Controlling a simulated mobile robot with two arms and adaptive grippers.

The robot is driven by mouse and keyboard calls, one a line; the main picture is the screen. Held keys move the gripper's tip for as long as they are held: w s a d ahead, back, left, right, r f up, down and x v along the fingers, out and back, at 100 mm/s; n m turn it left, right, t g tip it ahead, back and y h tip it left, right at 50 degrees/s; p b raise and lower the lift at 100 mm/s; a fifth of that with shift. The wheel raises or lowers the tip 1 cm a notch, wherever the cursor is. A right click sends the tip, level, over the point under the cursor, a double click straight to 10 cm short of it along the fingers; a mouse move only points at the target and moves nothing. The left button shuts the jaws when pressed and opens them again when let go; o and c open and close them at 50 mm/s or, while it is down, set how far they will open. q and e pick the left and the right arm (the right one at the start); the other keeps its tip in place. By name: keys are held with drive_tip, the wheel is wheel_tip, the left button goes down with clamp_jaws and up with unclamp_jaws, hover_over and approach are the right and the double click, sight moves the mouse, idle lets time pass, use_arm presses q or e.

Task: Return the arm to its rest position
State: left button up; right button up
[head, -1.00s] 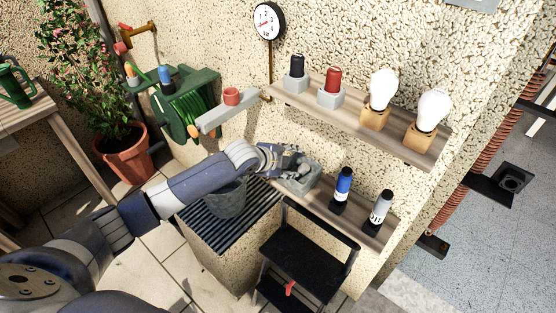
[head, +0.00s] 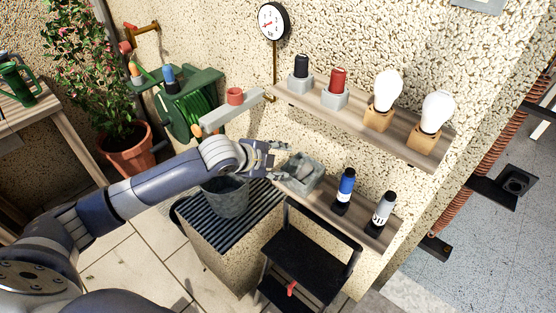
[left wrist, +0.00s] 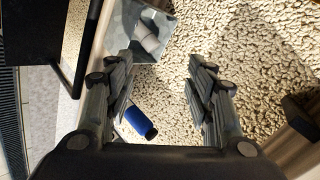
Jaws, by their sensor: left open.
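My left arm reaches in from the left of the head view. Its left gripper (head: 282,160) is open and empty, just left of a small grey tray (head: 318,181) on the lower shelf (head: 325,207). In the left wrist view the left gripper (left wrist: 160,66) has its two fingers spread with nothing between the tips. That view also shows the tray (left wrist: 166,22), with a pale grey thing in it, beyond the fingers. A blue bottle (left wrist: 139,121) shows between the fingers, farther off. My right gripper is not in view.
A grey bucket (head: 226,203) stands on a ribbed grate below my forearm. A blue bottle (head: 345,186) and a grey one (head: 382,207) stand on the lower shelf. A black step stool (head: 312,258) stands in front.

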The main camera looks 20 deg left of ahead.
use_arm(q)
drive_tip(key=s+a+f+n+y, duration=0.1)
drive_tip(key=a+f+n, duration=0.15)
drive_tip(key=f, duration=0.55)
drive_tip(key=s+a+f+n+g, duration=0.1)
drive_tip(key=a+f+n, duration=0.15)
drive_tip(key=f, duration=0.55)
drive_tip(key=s+a+f+n+y, duration=0.1)
drive_tip(key=s+a+f+n, duration=0.15)
drive_tip(key=f, duration=0.55)
drive_tip(key=s+f+n+g+y, duration=0.1)
drive_tip(key=s+f+n+g, duration=0.15)
drive_tip(key=s+f, duration=0.6)
drive_tip(key=s+f+n+g, duration=0.1)
drive_tip(key=s+f+n, duration=0.2)
drive_tip(key=s+f, duration=1)
drive_tip(key=s+d+f+n+g, duration=0.1)
drive_tip(key=s+f, duration=0.3)
drive_tip(key=s, duration=0.8)
drive_tip(key=s+d+f+n+g, duration=0.1)
drive_tip(key=s+d+f, duration=0.3)
drive_tip(key=s, duration=0.9)
drive_tip(key=shift+s+d+g, duration=0.2)
drive_tip(key=shift+d+g, duration=0.1)
drive_tip(key=shift+g, duration=0.55)
